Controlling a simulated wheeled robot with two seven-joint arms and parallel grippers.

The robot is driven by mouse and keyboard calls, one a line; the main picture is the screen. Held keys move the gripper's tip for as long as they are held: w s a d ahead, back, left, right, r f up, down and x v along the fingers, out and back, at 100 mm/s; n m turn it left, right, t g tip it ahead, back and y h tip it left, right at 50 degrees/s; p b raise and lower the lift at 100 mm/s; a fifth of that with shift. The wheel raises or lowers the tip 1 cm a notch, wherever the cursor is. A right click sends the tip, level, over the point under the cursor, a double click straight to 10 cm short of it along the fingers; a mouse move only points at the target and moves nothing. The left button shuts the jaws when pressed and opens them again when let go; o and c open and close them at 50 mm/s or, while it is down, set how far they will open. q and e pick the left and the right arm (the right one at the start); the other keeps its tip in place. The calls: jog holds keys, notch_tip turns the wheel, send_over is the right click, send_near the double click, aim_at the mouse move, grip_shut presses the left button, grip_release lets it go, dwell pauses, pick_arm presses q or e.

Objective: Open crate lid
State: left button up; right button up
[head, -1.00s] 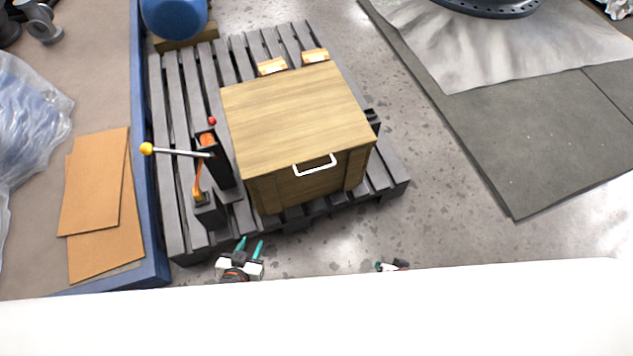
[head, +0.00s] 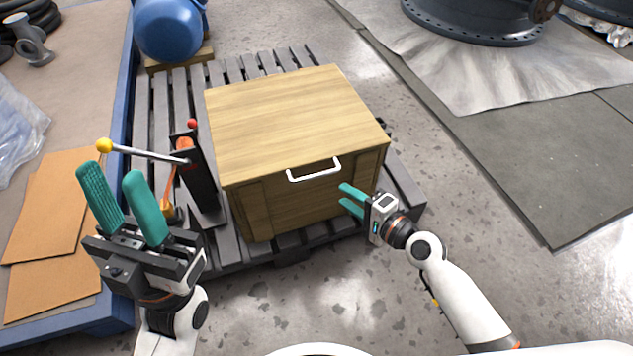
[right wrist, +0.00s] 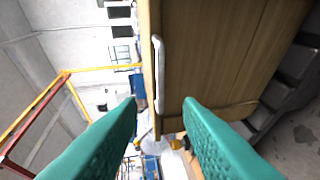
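A wooden crate (head: 300,200) stands on a dark grey slatted pallet, its flat lid (head: 290,115) lying shut on top. A white handle (head: 314,170) is at the lid's front edge; the handle also shows in the right wrist view (right wrist: 159,75), ahead of the fingers. My right gripper (head: 347,199) is open and empty, just in front of the crate's front face, below and right of the handle, apart from it. My left gripper (head: 118,188) is open and empty, raised at the left, nearer the camera than the crate.
A lever with a yellow knob (head: 104,145) and a dark stand with a red knob (head: 192,124) are left of the crate on the pallet (head: 170,95). A blue-edged bench (head: 122,200) with cardboard sheets (head: 50,220) lies at the left.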

aim_at(318, 177)
jog(key=b+x, duration=0.2)
jog(key=x, duration=0.9)
jog(key=shift+w+a+f, duration=0.1)
grip_shut()
